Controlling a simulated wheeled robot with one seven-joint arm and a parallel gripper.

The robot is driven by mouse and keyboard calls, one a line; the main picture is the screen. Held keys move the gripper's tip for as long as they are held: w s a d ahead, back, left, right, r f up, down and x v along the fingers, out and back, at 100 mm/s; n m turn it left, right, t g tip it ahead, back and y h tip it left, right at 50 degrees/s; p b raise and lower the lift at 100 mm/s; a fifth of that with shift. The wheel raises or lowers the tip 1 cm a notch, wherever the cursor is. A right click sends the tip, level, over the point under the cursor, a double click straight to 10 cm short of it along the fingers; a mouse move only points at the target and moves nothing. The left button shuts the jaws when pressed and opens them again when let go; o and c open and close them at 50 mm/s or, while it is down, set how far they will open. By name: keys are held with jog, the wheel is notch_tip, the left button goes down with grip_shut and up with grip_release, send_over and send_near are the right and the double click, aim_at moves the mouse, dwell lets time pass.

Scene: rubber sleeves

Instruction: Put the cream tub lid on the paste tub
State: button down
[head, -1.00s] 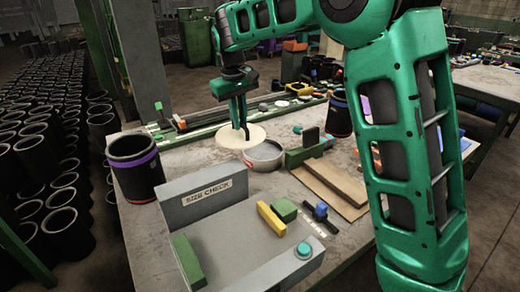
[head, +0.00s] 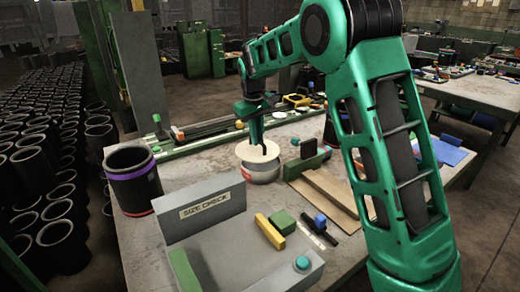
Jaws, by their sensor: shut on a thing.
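The cream tub lid (head: 247,156) is a flat, pale disc in the head view. My gripper (head: 259,148) points down and is shut on the lid near its middle. The paste tub (head: 264,174) is a short grey round tub with a red mark, standing on the workbench. The lid is over the tub and hides its opening. I cannot tell whether the lid touches the rim or hovers just above it.
A black sleeve with a purple band (head: 134,180) stands at the bench's left. The grey size check station (head: 213,206) is in front, with green and yellow blocks. A green block stand (head: 305,163) and brown boards (head: 325,190) lie right of the tub.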

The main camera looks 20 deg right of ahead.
aim_at(261, 147)
jog(key=shift+w+d+f, duration=0.6)
jog(key=shift+d, duration=0.25)
jog(key=shift+s+f, duration=0.1)
jog(key=shift+f, duration=1.9)
jog(key=c, duration=1.8)
grip_release()
jog(key=shift+f, duration=0.1)
